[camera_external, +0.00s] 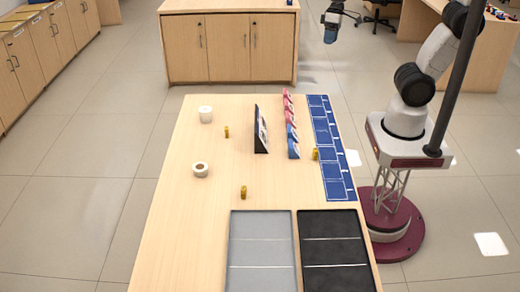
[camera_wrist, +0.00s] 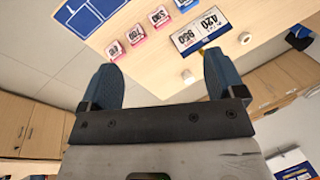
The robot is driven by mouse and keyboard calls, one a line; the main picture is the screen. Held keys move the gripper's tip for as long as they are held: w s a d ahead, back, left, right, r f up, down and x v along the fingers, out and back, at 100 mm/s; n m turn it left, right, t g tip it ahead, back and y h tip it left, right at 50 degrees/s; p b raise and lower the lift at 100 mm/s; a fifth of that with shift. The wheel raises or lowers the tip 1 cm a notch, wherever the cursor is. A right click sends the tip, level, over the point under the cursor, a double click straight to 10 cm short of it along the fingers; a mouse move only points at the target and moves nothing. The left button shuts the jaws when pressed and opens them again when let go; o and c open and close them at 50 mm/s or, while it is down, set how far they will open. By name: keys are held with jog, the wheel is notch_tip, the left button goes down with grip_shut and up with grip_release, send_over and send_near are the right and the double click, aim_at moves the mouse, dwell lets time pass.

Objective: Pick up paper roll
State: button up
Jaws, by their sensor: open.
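Two white rolls stand on the wooden table in the external view. The nearer paper roll (camera_external: 201,170) is short and shows a dark hole in its top. The farther white roll (camera_external: 206,114) is taller, and I cannot tell whether it is paper. My gripper (camera_external: 331,30) is raised beyond the table's far edge, well away from both rolls. In the wrist view my gripper (camera_wrist: 159,62) has its two blue fingers wide apart with nothing between them.
The table (camera_external: 170,235) also bears small yellow pieces (camera_external: 243,192), a standing sign (camera_external: 261,130), a row of pink and blue cards (camera_external: 291,130) and a blue mat (camera_external: 335,165). A grey tray (camera_external: 261,280) and a black tray (camera_external: 335,280) lie in front. The table's left side is clear.

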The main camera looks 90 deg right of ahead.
jog(key=w+a+f+m+y, duration=0.1)
jog(key=w+f+m+y, duration=0.3)
jog(key=w, duration=0.9)
jog(key=w+f+m+y, duration=0.2)
jog(key=w+f+m, duration=0.3)
jog(key=w, duration=0.7)
jog(key=m+t+y, duration=0.3)
jog(key=m+t, duration=0.3)
jog(key=m, duration=0.6)
send_near(207, 108)
jog(key=x, duration=0.3)
jog(key=shift+a+r, duration=0.1)
jog(key=shift+w+a, duration=0.1)
jog(key=shift+a, duration=0.05)
jog(key=shift+w+a+f+h, duration=0.15)
jog(key=shift+w+a+f, duration=0.15)
jog(key=shift+a, duration=0.15)
jog(key=shift+w+a+f+h, duration=0.2)
jog(key=shift+w+a, duration=0.1)
jog(key=shift+a, duration=0.15)
jog(key=shift+a, duration=0.1)
jog(key=shift+x, duration=2.5)
